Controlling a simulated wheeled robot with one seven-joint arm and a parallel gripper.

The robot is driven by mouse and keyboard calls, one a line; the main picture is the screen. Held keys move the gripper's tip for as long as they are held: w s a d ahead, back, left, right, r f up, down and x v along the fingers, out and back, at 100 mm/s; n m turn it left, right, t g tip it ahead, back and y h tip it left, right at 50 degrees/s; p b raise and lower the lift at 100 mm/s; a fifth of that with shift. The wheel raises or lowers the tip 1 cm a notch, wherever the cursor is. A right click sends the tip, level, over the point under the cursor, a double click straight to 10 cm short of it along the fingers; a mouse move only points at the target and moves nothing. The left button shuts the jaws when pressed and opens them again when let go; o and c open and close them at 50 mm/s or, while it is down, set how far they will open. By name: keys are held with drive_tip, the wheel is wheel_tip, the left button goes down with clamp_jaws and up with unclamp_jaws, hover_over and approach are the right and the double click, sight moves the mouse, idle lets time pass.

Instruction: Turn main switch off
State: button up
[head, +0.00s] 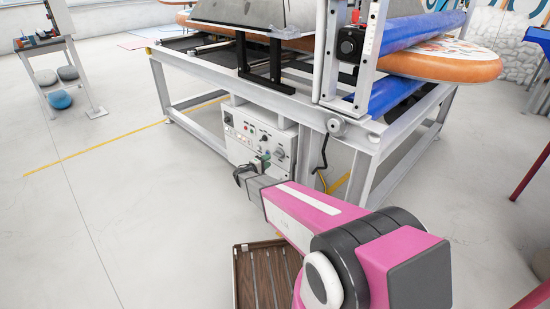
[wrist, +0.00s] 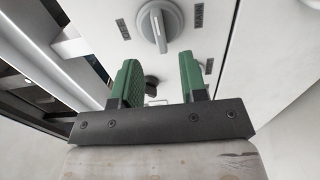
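The main switch is a grey rotary knob on a white panel, seen at the top of the wrist view (wrist: 160,22). Its raised grip runs nearly up and down in the picture, tilted slightly. In the head view the knob (head: 279,152) is at the right of the control box front (head: 245,128). My gripper (wrist: 160,72) has two green fingers, apart with nothing between them. The fingertips lie just below the knob in the wrist view, not around it. In the head view my gripper (head: 261,161) is close to the box's lower front.
The box sits under a grey metal machine frame (head: 210,75), with blue rollers (head: 420,30) and an orange-edged board (head: 440,63) above. A brown slatted crate (head: 262,275) is on the floor near my arm. A small table (head: 45,43) stands far left. The left floor is clear.

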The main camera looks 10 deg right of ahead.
sight(278, 155)
drive_tip(key=x, duration=0.6)
drive_tip(key=shift+w+d, duration=0.1)
clamp_jaws()
